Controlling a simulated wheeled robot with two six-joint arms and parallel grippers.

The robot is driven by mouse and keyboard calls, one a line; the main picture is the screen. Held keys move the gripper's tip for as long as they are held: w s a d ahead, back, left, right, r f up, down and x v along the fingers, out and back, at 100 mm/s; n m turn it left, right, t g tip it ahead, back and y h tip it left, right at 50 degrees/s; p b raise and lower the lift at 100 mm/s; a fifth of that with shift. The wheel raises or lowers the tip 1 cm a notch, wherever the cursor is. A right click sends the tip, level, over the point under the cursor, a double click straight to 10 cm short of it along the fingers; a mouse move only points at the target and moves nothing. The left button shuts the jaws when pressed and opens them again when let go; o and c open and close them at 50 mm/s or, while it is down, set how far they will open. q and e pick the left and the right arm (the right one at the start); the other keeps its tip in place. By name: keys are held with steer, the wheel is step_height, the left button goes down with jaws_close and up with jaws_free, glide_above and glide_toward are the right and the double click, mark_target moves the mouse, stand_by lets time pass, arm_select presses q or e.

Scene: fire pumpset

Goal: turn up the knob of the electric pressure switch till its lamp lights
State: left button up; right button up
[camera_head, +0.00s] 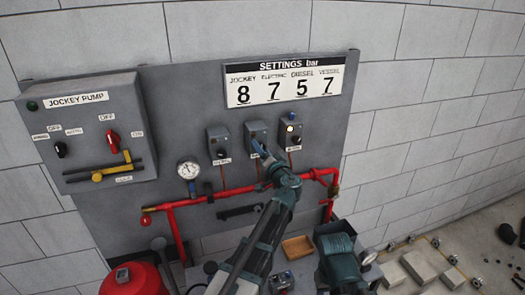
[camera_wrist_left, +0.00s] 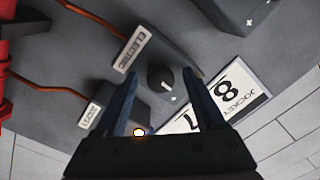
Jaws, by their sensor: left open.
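The electric pressure switch (camera_head: 256,132) is the middle of three grey boxes on the panel. In the left wrist view its round black knob (camera_wrist_left: 160,78) with a white pointer mark shows beside the label ELECTRIC (camera_wrist_left: 133,49). A small pale spot on its face, perhaps its lamp (camera_wrist_left: 174,98), does not glow. My left gripper (camera_head: 262,149) is in front of this box and hides its knob in the head view. In the wrist view the open fingers (camera_wrist_left: 176,78) stand either side of the knob, with gaps; contact cannot be told.
The right-hand pressure switch (camera_head: 291,132) has a glowing lamp; the left-hand one (camera_head: 218,144) shows none lit. The settings sign (camera_head: 285,82) above reads 8, 7, 5, 7, with electric 7. Red pipes (camera_head: 225,196) and a gauge (camera_head: 188,169) are below and left.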

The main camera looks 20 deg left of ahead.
arm_select(q)
steer(key=v, duration=1.3)
steer(key=shift+s+d, duration=0.2)
steer(key=shift+s, duration=0.1)
